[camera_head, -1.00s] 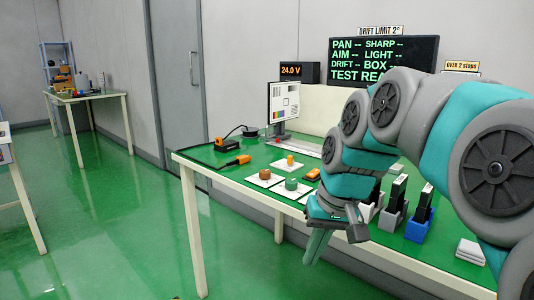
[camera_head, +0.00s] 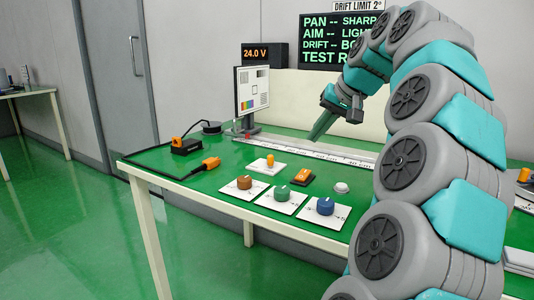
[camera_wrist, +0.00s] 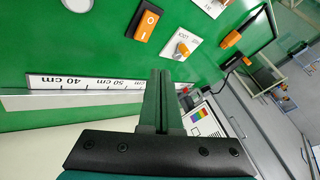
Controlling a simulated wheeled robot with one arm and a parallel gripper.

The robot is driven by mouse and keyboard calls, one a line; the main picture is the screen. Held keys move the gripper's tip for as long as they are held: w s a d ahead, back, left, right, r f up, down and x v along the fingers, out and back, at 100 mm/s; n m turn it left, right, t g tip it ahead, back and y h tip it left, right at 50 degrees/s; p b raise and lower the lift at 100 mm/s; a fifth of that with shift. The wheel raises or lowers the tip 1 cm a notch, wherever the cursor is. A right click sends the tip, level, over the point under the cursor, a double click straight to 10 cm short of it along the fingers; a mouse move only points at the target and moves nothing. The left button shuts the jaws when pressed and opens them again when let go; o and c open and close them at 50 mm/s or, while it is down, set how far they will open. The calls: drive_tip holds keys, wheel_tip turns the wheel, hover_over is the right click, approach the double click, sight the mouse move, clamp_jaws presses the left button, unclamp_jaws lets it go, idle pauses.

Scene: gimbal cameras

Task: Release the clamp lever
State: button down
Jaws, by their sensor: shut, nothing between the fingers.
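A small orange lever (camera_head: 270,160) stands on a white marked plate on the green bench; it also shows in the wrist view (camera_wrist: 182,48). I cannot tell for sure that it is the clamp lever. My gripper (camera_head: 313,137) is shut and empty, pointing down and left above the back of the bench, near the ruler rail, behind and right of the lever. In the wrist view the closed fingers (camera_wrist: 160,75) reach toward the bench, below and left of the lever and apart from it.
Nearby are an orange rocker switch (camera_head: 303,176), a white button (camera_head: 341,187), and brown (camera_head: 244,182), green (camera_head: 282,194) and blue (camera_head: 325,206) knobs. A chart screen (camera_head: 252,89) stands behind. An orange connector (camera_head: 211,163) with cable lies left. The ruler rail (camera_wrist: 85,83) runs along the back.

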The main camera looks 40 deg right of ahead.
sight(271, 159)
idle(0.4)
drive_tip(key=x, duration=0.9)
drive_tip(key=shift+f, duration=0.1)
drive_tip(key=w+a, duration=0.1)
drive_tip(key=w+p, duration=0.1)
drive_tip(key=shift+w+a+f, duration=0.3)
drive_tip(key=shift+w+a, duration=0.05)
drive_tip(key=shift+a, duration=0.05)
drive_tip(key=shift+w+a, duration=0.35)
drive_tip(key=shift+w, duration=0.1)
